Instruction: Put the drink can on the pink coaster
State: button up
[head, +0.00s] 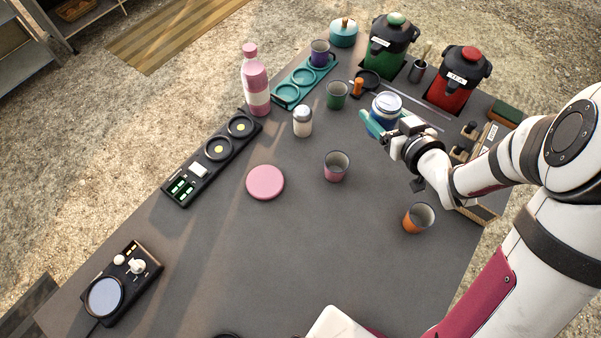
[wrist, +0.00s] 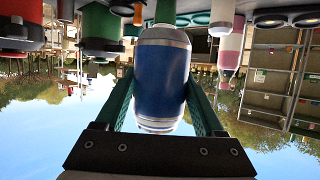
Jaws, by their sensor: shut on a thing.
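The drink can (head: 386,107) is blue with a silver-white top, at the right of the table in the head view. My gripper (head: 374,124) is shut on it, with green fingers on its two sides. In the wrist view the can (wrist: 163,80) fills the space between the fingers (wrist: 160,100); that view is upside down. I cannot tell whether its base touches the table. The pink coaster (head: 265,182) is a flat round disc lying bare on the table, left of my gripper and nearer the camera.
A green cup (head: 337,94) is left of the can; an orange cup (head: 418,217) stands nearer. Green (head: 388,48) and red (head: 457,80) urns stand behind.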

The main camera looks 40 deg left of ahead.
jog(key=s+a+n+g+y, duration=0.1)
jog(key=s+a+n+g, duration=0.3)
jog(key=s, duration=0.3)
jog(key=s+a+n+g+y, duration=0.1)
jog(key=s+a+n+g, duration=0.25)
jog(key=s, duration=0.35)
send_over(264, 180)
jog(key=shift+g, duration=0.25)
notch_tip(264, 180, down, 11)
jog(key=shift+s, duration=0.1)
jog(key=shift+f, duration=0.15)
